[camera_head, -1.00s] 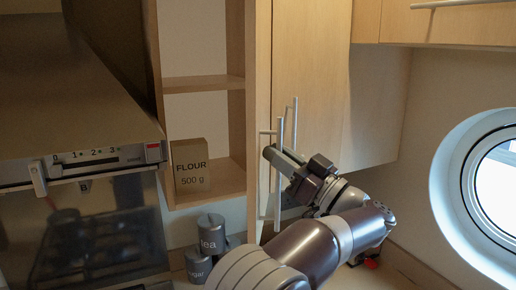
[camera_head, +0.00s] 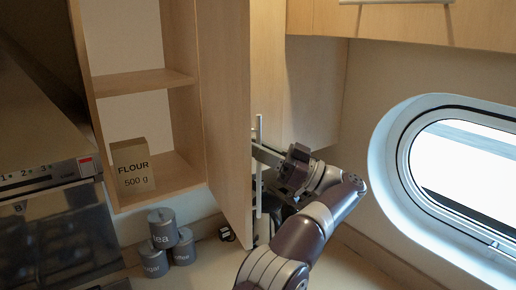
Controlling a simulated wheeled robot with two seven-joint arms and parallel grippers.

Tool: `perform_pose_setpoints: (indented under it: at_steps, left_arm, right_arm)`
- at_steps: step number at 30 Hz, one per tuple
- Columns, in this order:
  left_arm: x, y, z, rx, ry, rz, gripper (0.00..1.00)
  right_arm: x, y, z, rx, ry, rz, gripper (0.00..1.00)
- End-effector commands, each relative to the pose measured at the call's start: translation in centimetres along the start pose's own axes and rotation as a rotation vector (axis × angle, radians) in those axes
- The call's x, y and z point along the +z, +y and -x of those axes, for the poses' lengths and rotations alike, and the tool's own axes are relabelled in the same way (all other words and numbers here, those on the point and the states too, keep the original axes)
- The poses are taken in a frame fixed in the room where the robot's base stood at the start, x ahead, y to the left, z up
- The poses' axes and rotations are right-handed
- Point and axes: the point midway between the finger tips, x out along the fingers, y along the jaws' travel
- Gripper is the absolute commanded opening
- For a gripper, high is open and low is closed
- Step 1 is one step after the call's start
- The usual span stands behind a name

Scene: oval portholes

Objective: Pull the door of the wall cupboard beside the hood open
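The wall cupboard (camera_head: 183,130) beside the hood stands open, with its shelves showing. Its pale wood door (camera_head: 225,110) is swung out on the cupboard's right side, its inner face towards me. The door's vertical white bar handle (camera_head: 259,135) shows just past the door's free edge. My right gripper (camera_head: 265,158) is at this handle, to the right of the door. One finger reaches across to the bar; the other is not clear, so I cannot tell whether the gripper is shut on it. My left gripper is not in view.
A flour box (camera_head: 132,167) stands on the cupboard's lower shelf. Several grey canisters (camera_head: 162,228) stand on the counter below. The hood (camera_head: 45,178) is at the left. Another cupboard (camera_head: 316,90) is behind my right gripper, and an oval porthole (camera_head: 465,175) is at the right.

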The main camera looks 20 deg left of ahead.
Motion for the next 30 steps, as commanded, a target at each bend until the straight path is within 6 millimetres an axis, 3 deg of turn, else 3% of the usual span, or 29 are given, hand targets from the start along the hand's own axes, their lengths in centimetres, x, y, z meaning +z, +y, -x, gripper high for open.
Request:
perform_pose_setpoints:
  at_steps: [8,9,10,24,30]
  left_arm:
    - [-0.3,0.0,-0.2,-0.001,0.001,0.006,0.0]
    - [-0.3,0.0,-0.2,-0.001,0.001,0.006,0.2]
    - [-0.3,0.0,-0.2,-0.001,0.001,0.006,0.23]
    - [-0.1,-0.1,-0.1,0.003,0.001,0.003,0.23]
    - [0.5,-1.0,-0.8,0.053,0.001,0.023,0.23]
  right_arm:
    - [0.0,0.0,0.0,0.0,0.0,0.0,0.0]
    - [0.0,0.0,0.1,0.0,0.0,0.0,0.0]
    - [0.0,0.0,0.1,0.0,0.0,0.0,0.0]
    - [0.0,0.0,-0.1,0.0,0.0,0.0,0.0]
    - [0.2,0.0,-1.4,0.0,0.0,0.0,0.0]
